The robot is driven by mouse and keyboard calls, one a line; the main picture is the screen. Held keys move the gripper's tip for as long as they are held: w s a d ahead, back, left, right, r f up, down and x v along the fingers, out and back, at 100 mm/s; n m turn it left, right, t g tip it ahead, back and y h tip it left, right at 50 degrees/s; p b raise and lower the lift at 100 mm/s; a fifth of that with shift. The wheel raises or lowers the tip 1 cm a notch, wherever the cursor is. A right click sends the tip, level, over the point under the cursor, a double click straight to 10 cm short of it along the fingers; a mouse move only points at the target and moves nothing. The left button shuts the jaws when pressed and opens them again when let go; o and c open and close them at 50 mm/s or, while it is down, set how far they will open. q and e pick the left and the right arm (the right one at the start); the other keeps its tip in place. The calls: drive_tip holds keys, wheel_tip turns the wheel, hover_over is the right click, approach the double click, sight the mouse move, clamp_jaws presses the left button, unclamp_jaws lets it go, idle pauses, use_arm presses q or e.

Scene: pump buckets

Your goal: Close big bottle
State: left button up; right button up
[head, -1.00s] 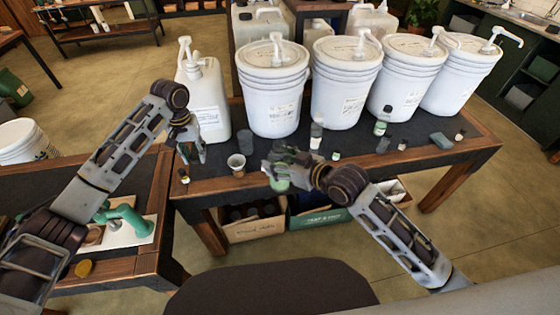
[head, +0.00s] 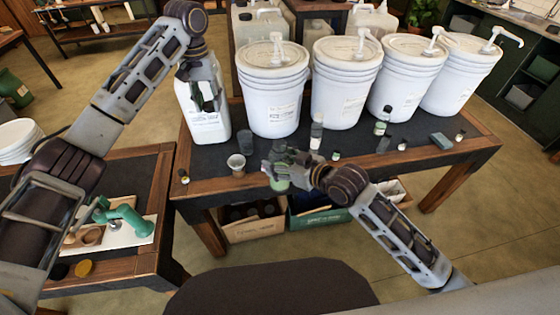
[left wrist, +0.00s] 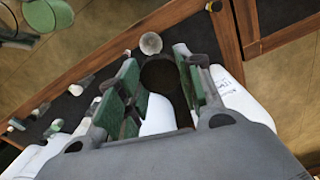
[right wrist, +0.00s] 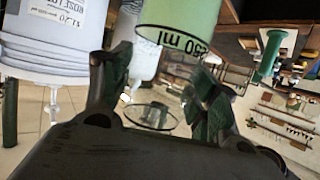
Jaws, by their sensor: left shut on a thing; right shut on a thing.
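The big white bottle (head: 205,124) stands upright at the left end of the dark-topped table; my left arm hides its top. My left gripper (head: 208,104) is in front of its upper part. In the left wrist view its fingers are around a dark round thing (left wrist: 162,78), which looks like a cap. A white part (left wrist: 158,115) shows below it, and the bottle's labelled side (left wrist: 235,90) is to the right. My right gripper (head: 281,170) is shut on a green beaker (right wrist: 180,20) marked in ml, near the table's front edge.
Several white pump buckets (head: 272,95) stand right of the bottle. A small cup (head: 236,164) and several small bottles stand in front of them.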

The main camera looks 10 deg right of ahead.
use_arm(q)
drive_tip(key=s+d+r+m, duration=0.35)
drive_tip(key=d+r, duration=0.65)
drive_tip(key=d, duration=0.4)
drive_tip(key=s+d+f+n, duration=0.1)
drive_tip(key=s+d+f, duration=0.1)
drive_tip(key=s, duration=0.4)
drive_tip(key=s+d+f+n, duration=0.1)
drive_tip(key=s+d+f, duration=0.2)
drive_tip(key=s, duration=0.3)
drive_tip(key=shift+d+f, duration=0.15)
drive_tip(key=shift+f, duration=0.15)
drive_tip(key=shift+f, duration=2.05)
